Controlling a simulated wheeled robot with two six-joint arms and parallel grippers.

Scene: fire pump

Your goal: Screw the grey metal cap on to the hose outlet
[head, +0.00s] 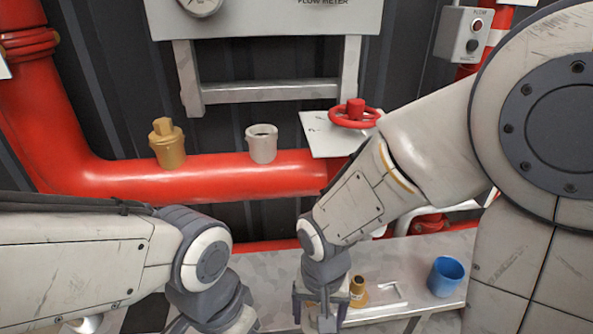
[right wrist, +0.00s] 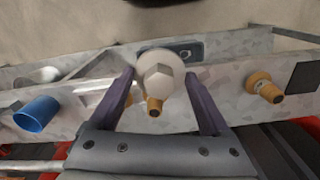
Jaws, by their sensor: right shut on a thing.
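The grey metal cap (right wrist: 158,75), a round disc with a hex boss, sits between the fingertips of my right gripper (right wrist: 160,76), which is shut on it. In the head view my right gripper (head: 321,305) points down over the grey shelf at the bottom; the cap is hard to make out there. The hose outlet (head: 262,144), a pale grey open ring, stands up on the red pipe, well above and left of my right gripper, apart from it. My left arm enters at lower left; its gripper is out of the frame.
A brass cap (head: 167,143) sits on the pipe left of the outlet. A red handwheel (head: 355,113) stands to its right. The shelf (head: 400,258) holds a brass fitting (head: 358,291), a white bent piece (head: 385,298) and a blue cup (head: 446,276). Another brass fitting (right wrist: 265,87) shows in the wrist view.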

